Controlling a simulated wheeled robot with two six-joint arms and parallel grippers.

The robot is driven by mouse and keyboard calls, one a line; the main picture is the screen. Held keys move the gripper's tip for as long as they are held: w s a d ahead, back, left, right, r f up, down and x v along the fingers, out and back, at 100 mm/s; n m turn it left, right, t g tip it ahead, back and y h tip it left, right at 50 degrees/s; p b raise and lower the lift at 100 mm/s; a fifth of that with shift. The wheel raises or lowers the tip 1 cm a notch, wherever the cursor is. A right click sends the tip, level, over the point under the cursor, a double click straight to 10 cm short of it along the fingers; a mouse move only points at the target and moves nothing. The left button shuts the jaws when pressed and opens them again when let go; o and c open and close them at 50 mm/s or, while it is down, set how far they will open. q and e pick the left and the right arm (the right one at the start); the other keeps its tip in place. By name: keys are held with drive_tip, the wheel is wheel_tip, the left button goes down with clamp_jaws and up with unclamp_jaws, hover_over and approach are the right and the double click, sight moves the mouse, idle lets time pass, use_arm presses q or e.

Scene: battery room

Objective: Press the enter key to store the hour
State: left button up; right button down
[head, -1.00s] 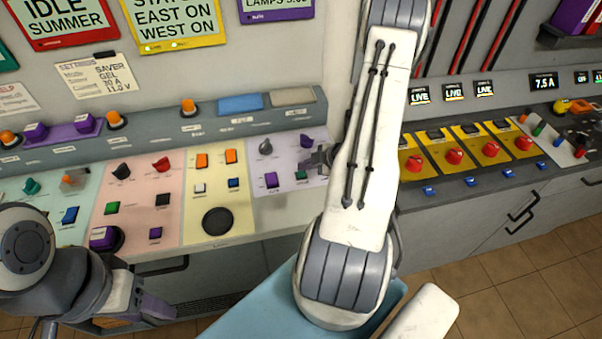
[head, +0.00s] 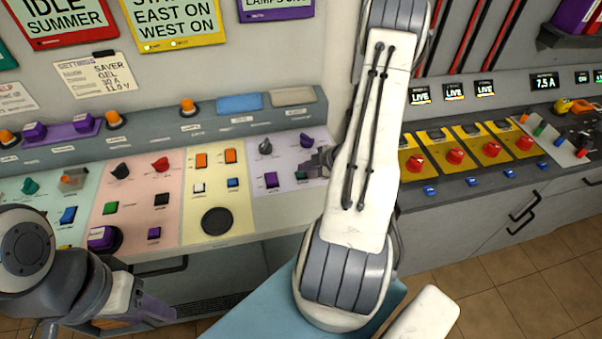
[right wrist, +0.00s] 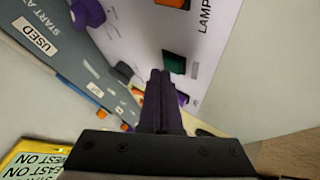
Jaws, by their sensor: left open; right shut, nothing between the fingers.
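The lilac panel (head: 277,187) at the right end of the console carries a grey knob (head: 265,146), a purple knob (head: 306,140), a purple button (head: 271,180) and a small green button (head: 301,175). I cannot read which one is labelled enter. My right gripper (head: 316,162) is shut and empty, close by the green button; my forearm hides the panel's right side. In the right wrist view, the closed fingertips (right wrist: 160,73) are just short of the green button (right wrist: 174,62) in the picture; contact cannot be told. My left gripper (head: 150,312) is open at lower left, below the console front.
A purple-framed display (head: 275,8) above reads LAMPS, cut by the picture edge. Yellow, pink and green panels with switches lie left of the lilac one; a large black round button (head: 217,221) is on the yellow panel. Red knobs (head: 456,156) line the right console.

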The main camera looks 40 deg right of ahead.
sight(304, 174)
drive_tip(key=shift+f+b, duration=0.4)
drive_tip(key=shift+f, duration=0.05)
idle(0.3)
drive_tip(key=shift+r, duration=0.1)
drive_tip(key=shift+r+p, duration=0.8)
wheel_tip(304, 174, up, 5)
drive_tip(key=p, duration=0.4)
idle(1.0)
